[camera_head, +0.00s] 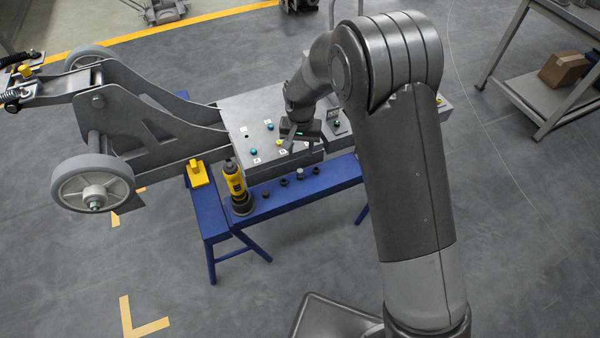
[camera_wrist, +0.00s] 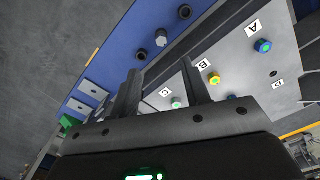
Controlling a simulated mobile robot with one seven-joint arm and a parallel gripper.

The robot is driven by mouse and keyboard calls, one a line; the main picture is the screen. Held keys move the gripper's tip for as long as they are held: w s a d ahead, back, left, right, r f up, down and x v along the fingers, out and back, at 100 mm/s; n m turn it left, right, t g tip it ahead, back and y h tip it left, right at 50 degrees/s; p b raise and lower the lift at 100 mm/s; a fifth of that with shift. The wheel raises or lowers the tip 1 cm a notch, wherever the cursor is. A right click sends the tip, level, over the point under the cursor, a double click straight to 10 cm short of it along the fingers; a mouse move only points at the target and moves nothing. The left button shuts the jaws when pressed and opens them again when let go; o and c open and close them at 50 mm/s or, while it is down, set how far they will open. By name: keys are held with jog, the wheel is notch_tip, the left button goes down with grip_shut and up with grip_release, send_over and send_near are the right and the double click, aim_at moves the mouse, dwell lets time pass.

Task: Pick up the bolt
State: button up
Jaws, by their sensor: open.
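A silver hex-headed bolt (camera_wrist: 161,38) stands on the blue bench ledge between dark round nuts; it also shows small in the head view (camera_head: 300,174). My gripper (camera_wrist: 160,66) is open, its two fingers apart with nothing between them. In the head view my gripper (camera_head: 306,147) hangs over the front part of the grey panel, behind the ledge and apart from the bolt. In the wrist view the bolt is beyond the fingertips. Coloured heads sit in the panel: blue (camera_wrist: 262,46), yellow (camera_wrist: 214,78) and green (camera_wrist: 176,102), near letter labels.
A blue bench (camera_head: 215,222) carries the chassis with grey wheels (camera_head: 93,183). A yellow power tool (camera_head: 236,185) stands upright at the ledge's left end, near a yellow block (camera_head: 198,173). A shelf cart (camera_head: 545,105) with a carton is at the right. Floor in front is clear.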

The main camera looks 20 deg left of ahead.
send_over(300, 170)
jog(key=f, duration=0.5)
jog(key=shift+s+d+f, duration=0.1)
jog(key=shift+s+f, duration=0.1)
jog(key=shift+f, duration=0.05)
jog(key=shift+w+f, duration=0.15)
jog(key=shift+f, duration=1.25)
jog(key=shift+w+f, duration=0.1)
jog(key=shift+f, duration=1.25)
grip_shut()
